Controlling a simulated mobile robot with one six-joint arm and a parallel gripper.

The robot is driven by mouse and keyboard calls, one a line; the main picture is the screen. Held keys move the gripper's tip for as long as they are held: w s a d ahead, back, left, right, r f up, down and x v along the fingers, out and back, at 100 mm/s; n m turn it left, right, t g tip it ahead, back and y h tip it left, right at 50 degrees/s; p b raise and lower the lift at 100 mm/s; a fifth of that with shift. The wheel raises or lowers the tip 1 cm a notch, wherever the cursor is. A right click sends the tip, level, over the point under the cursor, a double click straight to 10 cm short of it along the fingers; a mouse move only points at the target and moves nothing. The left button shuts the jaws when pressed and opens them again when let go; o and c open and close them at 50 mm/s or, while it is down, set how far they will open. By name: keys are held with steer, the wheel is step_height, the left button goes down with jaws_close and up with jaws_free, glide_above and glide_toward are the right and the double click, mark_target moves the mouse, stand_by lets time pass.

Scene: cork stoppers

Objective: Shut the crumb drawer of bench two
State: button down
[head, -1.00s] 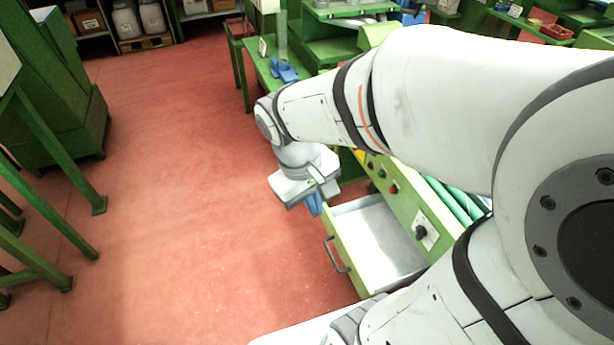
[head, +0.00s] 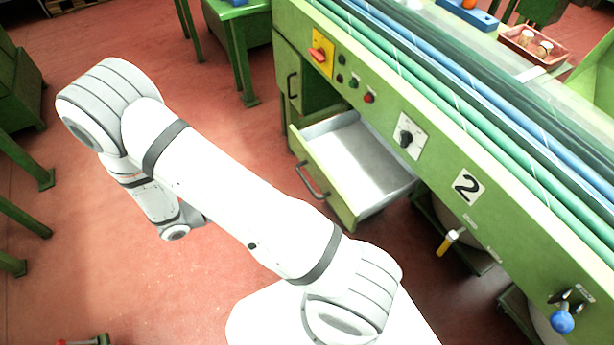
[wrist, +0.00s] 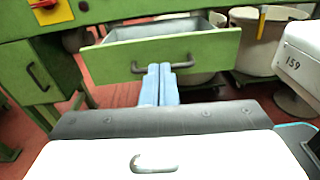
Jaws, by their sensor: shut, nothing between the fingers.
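The crumb drawer (head: 324,187) of bench two (head: 440,180) is pulled well out and looks empty inside. It has a green front with a dark bar handle (head: 312,181); a "2" plate (head: 466,186) is on the bench panel to its right. In the wrist view the drawer front (wrist: 200,55) faces me, with its handle (wrist: 150,68) near the middle. My gripper (wrist: 160,68) has blue fingers shut together with nothing between them. In the head view the fingers are hidden.
A closed cupboard door (head: 287,73) is left of the drawer. A red switch on a yellow plate (head: 319,52) and a black knob (head: 406,138) sit on the panel above. White tubs (wrist: 262,40) stand under the bench.

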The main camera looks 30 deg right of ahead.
mark_target(316, 164)
steer(key=shift+n+t, duration=0.4)
steer(key=shift+t, duration=0.1)
steer(key=d, duration=0.4)
steer(key=d+f, duration=0.1)
steer(key=d, duration=0.8)
steer(key=shift+w+d+f+b, duration=0.25)
steer(key=shift+w+d+b, duration=0.05)
steer(key=shift+w+b, duration=0.1)
steer(key=shift+d, duration=0.15)
steer(key=shift+w, duration=0.1)
